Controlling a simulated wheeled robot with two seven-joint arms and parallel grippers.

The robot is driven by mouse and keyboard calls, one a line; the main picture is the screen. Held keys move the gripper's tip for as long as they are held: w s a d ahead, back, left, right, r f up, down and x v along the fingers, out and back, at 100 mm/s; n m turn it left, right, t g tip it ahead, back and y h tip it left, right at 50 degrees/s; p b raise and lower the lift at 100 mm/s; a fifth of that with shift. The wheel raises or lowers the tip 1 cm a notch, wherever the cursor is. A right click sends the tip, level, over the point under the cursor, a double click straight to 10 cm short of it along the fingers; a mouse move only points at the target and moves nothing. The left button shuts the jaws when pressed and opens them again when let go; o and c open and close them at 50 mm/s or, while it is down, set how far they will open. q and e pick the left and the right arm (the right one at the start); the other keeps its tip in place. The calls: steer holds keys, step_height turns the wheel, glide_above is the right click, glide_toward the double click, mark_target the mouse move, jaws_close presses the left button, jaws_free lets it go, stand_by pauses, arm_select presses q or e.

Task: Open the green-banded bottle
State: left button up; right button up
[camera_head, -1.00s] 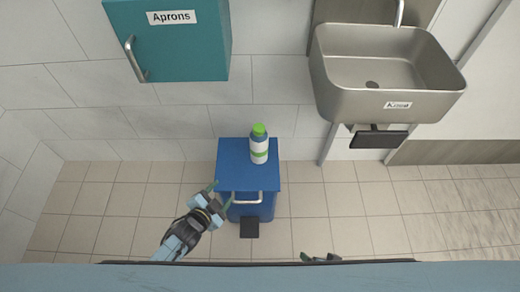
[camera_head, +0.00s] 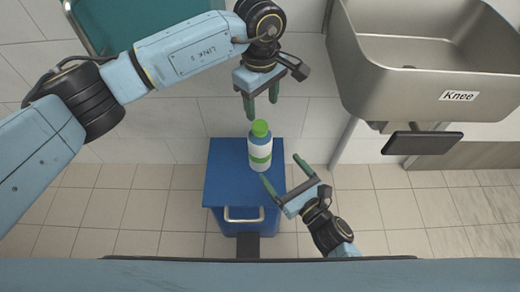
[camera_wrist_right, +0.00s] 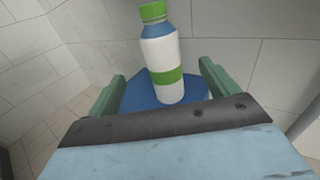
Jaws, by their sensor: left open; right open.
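The green-banded bottle (camera_head: 260,149) stands upright on the blue cabinet top (camera_head: 228,180). It has a blue and white body, a green band and a green cap (camera_head: 260,128). My left gripper (camera_head: 262,108) is open, pointing down above and close to the cap, with nothing in it. My right gripper (camera_head: 283,170) is open at the front right of the bottle, its fingers pointing towards the bottle's lower body. In the right wrist view the bottle (camera_wrist_right: 163,55) stands beyond and between the two open fingers, its base partly near the gripper's edge. Contact cannot be seen.
A steel sink (camera_head: 410,70) with a "Knee" label and a dark knee pad (camera_head: 422,143) is at the right. A teal wall cabinet (camera_head: 135,22) is at the upper left, partly behind my left arm. The blue cabinet has a front handle (camera_head: 243,215) and a dark pedal (camera_head: 248,246).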

mark_target(257, 136)
arm_select(q)
steer(key=shift+w+a+r, duration=0.15)
steer(key=shift+w+a, duration=0.1)
arm_select(e)
steer(key=x, duration=1.3)
steer(key=shift+w+a+r, duration=0.1)
steer(key=shift+w+r, duration=0.1)
steer(key=shift+r, duration=0.1)
arm_select(q)
steer(key=shift+s, duration=0.1)
arm_select(e)
steer(key=c, duration=1.8)
arm_select(q)
steer(key=m, duration=0.4)
arm_select(e)
jaws_close()
arm_select(q)
steer(key=shift+m, duration=0.3)
steer(key=shift+f, duration=4)
